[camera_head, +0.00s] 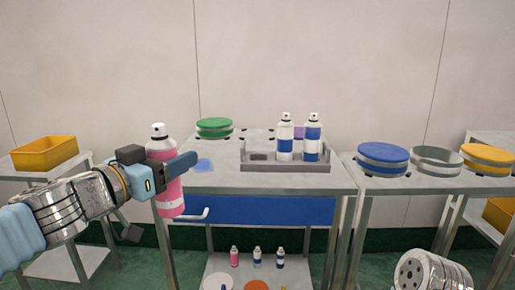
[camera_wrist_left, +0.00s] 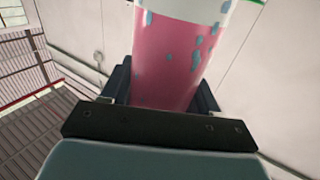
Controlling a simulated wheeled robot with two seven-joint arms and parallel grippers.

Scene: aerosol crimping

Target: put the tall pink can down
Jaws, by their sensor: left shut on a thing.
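The tall pink can (camera_head: 170,197) has a white top and a white band near its base. My left gripper (camera_head: 166,170) is shut on it around the middle and holds it upright, in front of the middle table's left side. In the left wrist view the pink can (camera_wrist_left: 172,65) stands between the two fingers of the gripper (camera_wrist_left: 163,92), with bluish patches on its surface. Its lower end is hidden there. Of my right arm, only a metal link shows at the bottom right of the head view; its gripper is not visible.
The middle table (camera_head: 215,179) bears a grey tray (camera_head: 285,167) with two blue-and-white cans (camera_head: 285,145) and a green round lid (camera_head: 214,125). Its front left top is clear. A right table holds blue (camera_head: 383,154) and yellow (camera_head: 487,155) round lids. A yellow bin (camera_head: 44,153) stands far left.

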